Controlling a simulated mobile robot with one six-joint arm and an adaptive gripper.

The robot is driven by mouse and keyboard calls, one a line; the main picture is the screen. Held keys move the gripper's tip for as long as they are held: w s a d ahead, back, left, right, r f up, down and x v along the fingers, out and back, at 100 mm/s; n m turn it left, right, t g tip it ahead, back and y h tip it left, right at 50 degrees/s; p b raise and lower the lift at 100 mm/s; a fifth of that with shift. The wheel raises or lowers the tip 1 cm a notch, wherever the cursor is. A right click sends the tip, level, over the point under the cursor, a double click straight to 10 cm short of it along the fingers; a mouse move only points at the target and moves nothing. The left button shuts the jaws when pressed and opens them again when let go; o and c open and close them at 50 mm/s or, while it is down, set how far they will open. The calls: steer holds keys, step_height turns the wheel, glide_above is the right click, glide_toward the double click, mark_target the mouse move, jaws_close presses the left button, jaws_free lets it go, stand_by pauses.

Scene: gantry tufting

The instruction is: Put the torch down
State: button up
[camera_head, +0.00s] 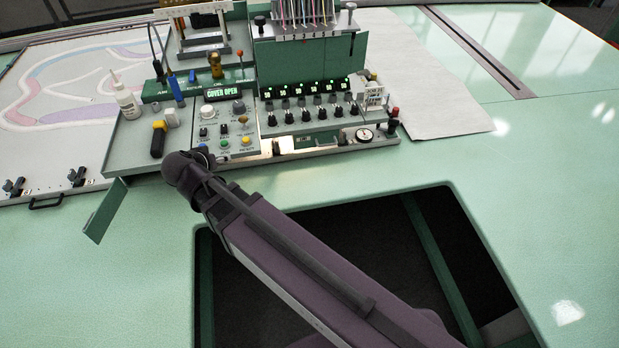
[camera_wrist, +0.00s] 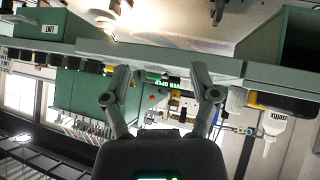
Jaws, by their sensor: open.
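The torch (camera_head: 158,138), black with a yellow end, is on the grey shelf at the left of the control panel. In the upside-down wrist view, a black-and-yellow shape that looks like the torch (camera_wrist: 283,103) shows at the right, apart from the fingers. My gripper (camera_wrist: 162,80) is open, with its two fingers spread and nothing between them. In the head view my arm reaches up to the front edge of the panel, right of the torch, and its wrist hides the fingers.
A white bottle (camera_head: 125,98) stands behind the torch on the grey shelf (camera_head: 128,148). The control panel (camera_head: 235,128) has several knobs and a display reading "COVER OPEN". A green flap (camera_head: 103,212) juts from the shelf's front. A dark rectangular opening (camera_head: 375,240) lies in the green table.

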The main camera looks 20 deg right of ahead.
steer(key=s+d+f+g+y, duration=0.2)
steer(key=s+d+f+g, duration=0.1)
steer(key=d, duration=0.9)
steer(key=s+d+f+n+g+y, duration=0.1)
steer(key=s+d+g, duration=0.4)
steer(key=d, duration=0.7)
steer(key=shift+f+n+g+y, duration=0.3)
steer(key=shift+f+y, duration=0.2)
steer(key=shift+f, duration=0.45)
steer(key=shift+a, duration=0.1)
steer(key=shift+c, duration=1.3)
steer(key=shift+s, duration=0.2)
